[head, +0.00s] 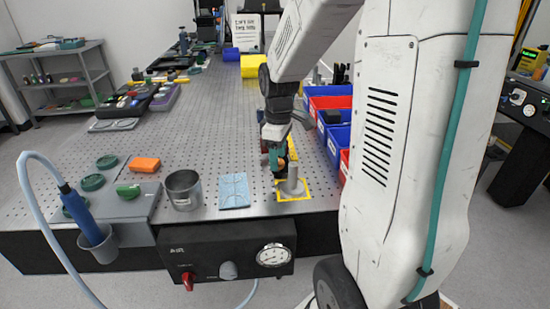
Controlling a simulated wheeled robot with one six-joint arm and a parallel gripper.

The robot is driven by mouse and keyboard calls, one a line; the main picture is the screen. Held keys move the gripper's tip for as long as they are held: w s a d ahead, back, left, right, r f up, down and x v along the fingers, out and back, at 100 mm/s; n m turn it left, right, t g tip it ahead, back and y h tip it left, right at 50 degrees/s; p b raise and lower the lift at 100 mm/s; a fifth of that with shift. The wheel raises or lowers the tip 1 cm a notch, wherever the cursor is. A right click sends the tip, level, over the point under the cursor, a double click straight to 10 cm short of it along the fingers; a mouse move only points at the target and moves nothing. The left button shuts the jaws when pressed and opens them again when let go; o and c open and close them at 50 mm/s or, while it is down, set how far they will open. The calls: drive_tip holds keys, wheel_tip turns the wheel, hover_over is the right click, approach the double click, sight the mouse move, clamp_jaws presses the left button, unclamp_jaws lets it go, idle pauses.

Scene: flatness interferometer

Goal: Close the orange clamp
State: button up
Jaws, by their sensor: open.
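My gripper (278,165) points down over the right part of the perforated metal table, just behind a grey post. It is open, though its fingers are small and dark here. A narrow orange-yellow piece (292,148) shows right beside the gripper; it may be the orange clamp, but the gripper covers most of that spot. Whether the clamp is open or shut cannot be told. The grey post (292,184) stands upright on a round base inside a yellow-outlined square (301,196) at the table's front edge.
An orange block (145,164) lies at the left on the table (215,130). A metal cup (184,189) and a light blue cloth (234,191) sit at the front edge. Blue and red bins (337,137) stand close right of my gripper. The table's middle is clear.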

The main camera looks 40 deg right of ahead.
drive_tip(key=shift+f, duration=0.4)
drive_tip(key=c, duration=1)
drive_tip(key=shift+a, duration=0.25)
drive_tip(key=shift+o, duration=0.2)
drive_tip(key=shift+d, duration=0.1)
drive_tip(key=shift+s+d, duration=0.1)
drive_tip(key=shift+m, duration=0.9)
idle(0.6)
